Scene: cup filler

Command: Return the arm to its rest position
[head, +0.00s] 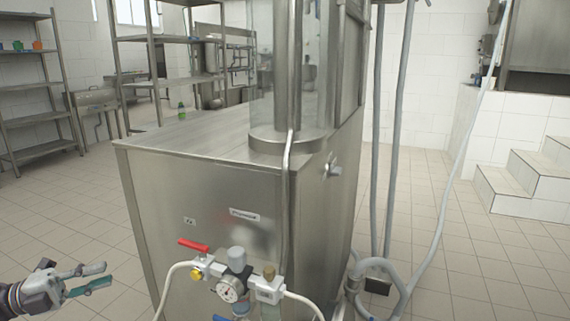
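My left gripper (98,277) shows at the lower left of the head view. Its two fingers are apart with nothing between them, and it is clear of the machine. The steel cup filler machine (195,215) stands in the middle, with a clear cylinder (268,75) on top. A red-handled valve (194,245) and a pressure gauge (229,289) sit on its front. My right gripper is not in view.
Steel shelves (35,118) stand at the back left, and a taller rack (170,80) stands behind the machine. Grey hoses (390,180) hang at the machine's right side. White tiled steps (525,180) are at the far right. The tiled floor (60,215) at left is open.

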